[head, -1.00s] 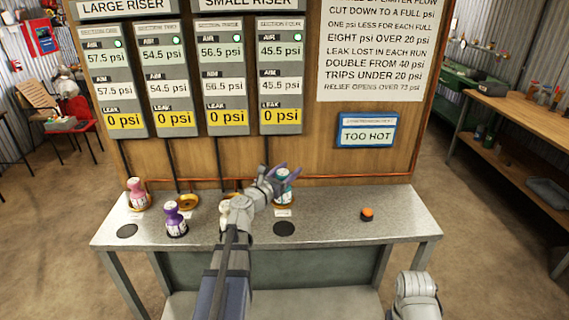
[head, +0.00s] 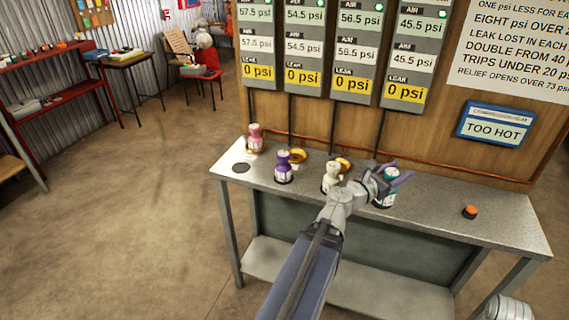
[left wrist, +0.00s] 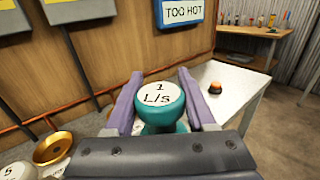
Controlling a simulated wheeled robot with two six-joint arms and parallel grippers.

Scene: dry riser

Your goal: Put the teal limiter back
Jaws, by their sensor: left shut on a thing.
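The teal limiter (head: 385,199) is in my left gripper (head: 393,174), at the right end of the row of limiters and near the bench's front edge. In the left wrist view its white cap (left wrist: 158,95) reads "1 L/s" and sits between the purple fingers of the gripper (left wrist: 160,92), which are shut on it. It looks upright. I cannot tell whether its base touches the bench. Whatever lies under and right behind it is hidden by the gripper. My right gripper is out of view.
A pink limiter (head: 254,138) sits on a gold seat, with a bare dark pad (head: 241,168) before it. Purple (head: 283,170) and white (head: 331,178) limiters stand before empty gold seats (head: 297,156). An orange button (head: 470,212) is on the bench's clear right part (head: 505,222).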

